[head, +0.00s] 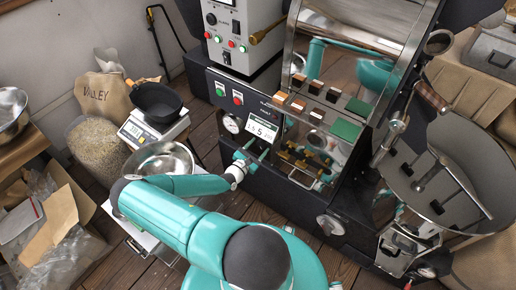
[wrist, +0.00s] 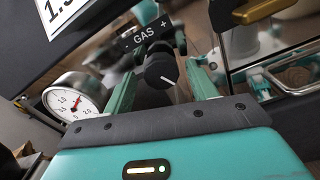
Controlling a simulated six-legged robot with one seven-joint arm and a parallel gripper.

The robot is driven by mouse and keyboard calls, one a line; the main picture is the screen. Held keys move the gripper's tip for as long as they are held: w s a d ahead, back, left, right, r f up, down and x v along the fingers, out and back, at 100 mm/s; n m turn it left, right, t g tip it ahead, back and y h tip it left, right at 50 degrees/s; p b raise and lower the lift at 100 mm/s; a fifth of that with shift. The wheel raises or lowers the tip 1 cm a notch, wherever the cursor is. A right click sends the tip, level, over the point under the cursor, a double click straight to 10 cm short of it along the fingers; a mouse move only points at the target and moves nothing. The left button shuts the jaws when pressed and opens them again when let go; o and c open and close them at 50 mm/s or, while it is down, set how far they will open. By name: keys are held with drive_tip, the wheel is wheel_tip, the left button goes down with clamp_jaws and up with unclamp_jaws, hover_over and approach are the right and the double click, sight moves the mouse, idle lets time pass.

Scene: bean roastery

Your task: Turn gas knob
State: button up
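The gas knob (wrist: 161,72) is black and round with a white pointer line slanting down to the right. It sits below a dark label reading "GAS +" (wrist: 146,35) in the wrist view. My gripper (wrist: 160,80) is open, with one teal finger on each side of the knob and visible gaps between. I cannot tell how far the fingertips reach past the knob's face. In the head view my gripper (head: 245,163) is at the front of the black roaster (head: 285,185), below the display; the knob cannot be made out there.
A white pressure gauge (wrist: 75,100) is left of my gripper. A numeric display (head: 262,130) is above it. A glossy panel with brass fittings (head: 305,158) is to the right. A scale (head: 150,128) with a black pan, a steel bowl (head: 160,160) and a bean sack (head: 98,145) stand left.

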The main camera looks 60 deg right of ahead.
idle(0.3)
drive_tip(key=w+a, duration=0.2)
drive_tip(key=a, duration=1.1)
drive_tip(key=shift+a, duration=0.3)
drive_tip(key=w+a+r+m+y, duration=0.35)
drive_tip(key=a+r, duration=0.25)
drive_tip(key=r, duration=0.2)
drive_tip(key=w+a+r+m+g+y, duration=0.1)
drive_tip(key=w+a+r+m+y, duration=0.25)
drive_tip(key=a+r, duration=0.4)
drive_tip(key=w+a+r+m+y, duration=0.35)
drive_tip(key=a+r+m, duration=0.2)
drive_tip(key=r, duration=0.25)
drive_tip(key=s+a+r+t+y, duration=0.3)
drive_tip(key=a+r, duration=0.4)
drive_tip(key=r, duration=0.5)
drive_tip(key=s+a+r+t+y, duration=0.4)
drive_tip(key=s+a+r+t, duration=0.2)
drive_tip(key=r, duration=0.6)
drive_tip(key=shift+a+r+m, duration=0.35)
drive_tip(key=shift+a+r, duration=0.05)
drive_tip(key=shift+a, duration=0.8)
